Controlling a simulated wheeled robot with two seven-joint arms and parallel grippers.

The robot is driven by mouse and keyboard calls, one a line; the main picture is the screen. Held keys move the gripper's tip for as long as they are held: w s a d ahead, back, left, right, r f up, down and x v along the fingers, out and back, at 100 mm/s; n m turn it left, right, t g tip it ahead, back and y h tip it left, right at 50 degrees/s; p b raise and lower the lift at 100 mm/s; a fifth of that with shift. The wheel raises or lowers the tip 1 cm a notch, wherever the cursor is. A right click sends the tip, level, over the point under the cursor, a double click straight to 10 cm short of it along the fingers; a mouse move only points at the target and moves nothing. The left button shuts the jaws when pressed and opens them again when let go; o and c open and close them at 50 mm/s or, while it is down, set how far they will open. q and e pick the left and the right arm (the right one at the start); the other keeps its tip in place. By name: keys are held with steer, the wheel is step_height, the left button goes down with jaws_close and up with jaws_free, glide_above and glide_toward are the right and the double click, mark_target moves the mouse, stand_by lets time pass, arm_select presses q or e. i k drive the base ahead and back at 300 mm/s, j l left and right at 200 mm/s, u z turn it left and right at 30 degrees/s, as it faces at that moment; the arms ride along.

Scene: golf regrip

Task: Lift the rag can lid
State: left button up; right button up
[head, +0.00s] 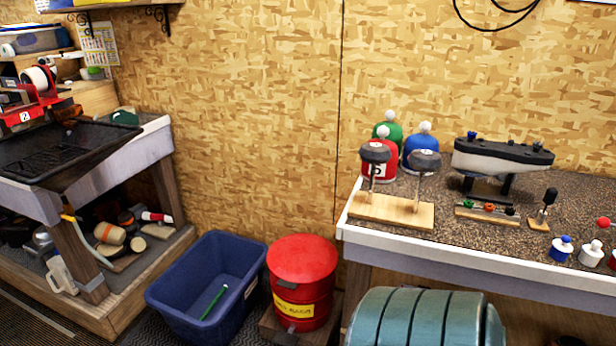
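The rag can (296,309) is a red round can with a yellow label, standing low on a wooden base between the blue bin and the workbench. Its red domed lid (302,258) sits on top and looks closed. Neither of my grippers is in the head view, and nothing touches the lid.
A blue bin (185,318) with a green item inside stands left of the can. The workbench (430,262) is at right, holding golf club heads on a wooden block (391,211). A ribbed teal object (425,320) is in front. A shelf unit (130,295) stands left.

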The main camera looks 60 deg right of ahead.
mark_target(299, 259)
steer(key=k+l+z, duration=0.1)
steer(key=z, duration=1.65)
